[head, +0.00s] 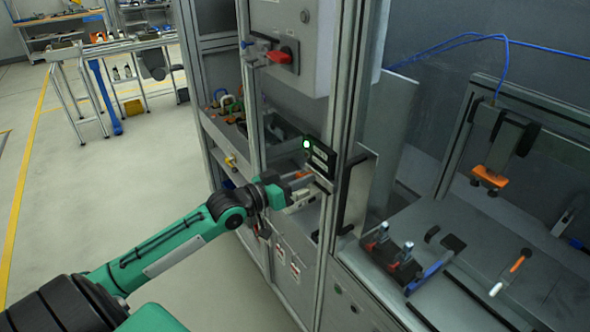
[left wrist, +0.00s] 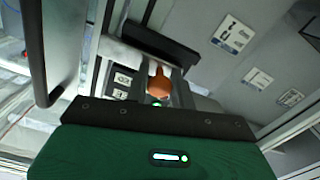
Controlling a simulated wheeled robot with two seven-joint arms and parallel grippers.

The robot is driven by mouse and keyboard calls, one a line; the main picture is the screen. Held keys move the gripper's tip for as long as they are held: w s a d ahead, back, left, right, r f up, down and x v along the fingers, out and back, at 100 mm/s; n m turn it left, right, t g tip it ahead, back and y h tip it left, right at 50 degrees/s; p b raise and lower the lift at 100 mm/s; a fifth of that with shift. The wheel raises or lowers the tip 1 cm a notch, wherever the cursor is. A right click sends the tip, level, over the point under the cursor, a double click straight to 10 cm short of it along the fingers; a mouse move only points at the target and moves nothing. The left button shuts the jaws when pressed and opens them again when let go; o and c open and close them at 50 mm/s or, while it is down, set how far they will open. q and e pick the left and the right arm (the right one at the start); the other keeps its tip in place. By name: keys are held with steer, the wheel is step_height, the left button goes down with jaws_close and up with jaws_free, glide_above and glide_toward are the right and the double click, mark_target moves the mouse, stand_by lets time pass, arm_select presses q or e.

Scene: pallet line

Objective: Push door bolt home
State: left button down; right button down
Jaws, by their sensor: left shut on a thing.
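The door bolt shows its orange knob (left wrist: 160,84) in the left wrist view, between the fingers of my left gripper (head: 306,186). In the head view only a small orange part (head: 301,174) of it shows beside the fingers. My left gripper is shut on the knob, at the door frame just below a black switch box (head: 319,157) with a lit green lamp. The bolt's rod and its receiving end are hidden by the gripper and frame, so how far it is in cannot be told. My right gripper is not in view.
A grey cabinet with a red rotary switch (head: 279,57) is above my left gripper. A vertical black door handle (head: 355,192) stands to its right. Further right is a bench with a fixture and an orange-tipped tool (head: 490,178).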

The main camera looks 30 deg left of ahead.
arm_select(q)
steer(key=shift+s+d+p, duration=0.2)
steer(key=shift+d, duration=0.3)
steer(key=shift+s+d+p, duration=0.15)
steer(key=shift+s+d, duration=0.05)
steer(key=shift+d, duration=0.25)
steer(key=shift+f, duration=0.15)
steer(key=c, duration=1.5)
jaws_free()
steer(key=shift+c, duration=0.2)
steer(key=shift+d, duration=0.1)
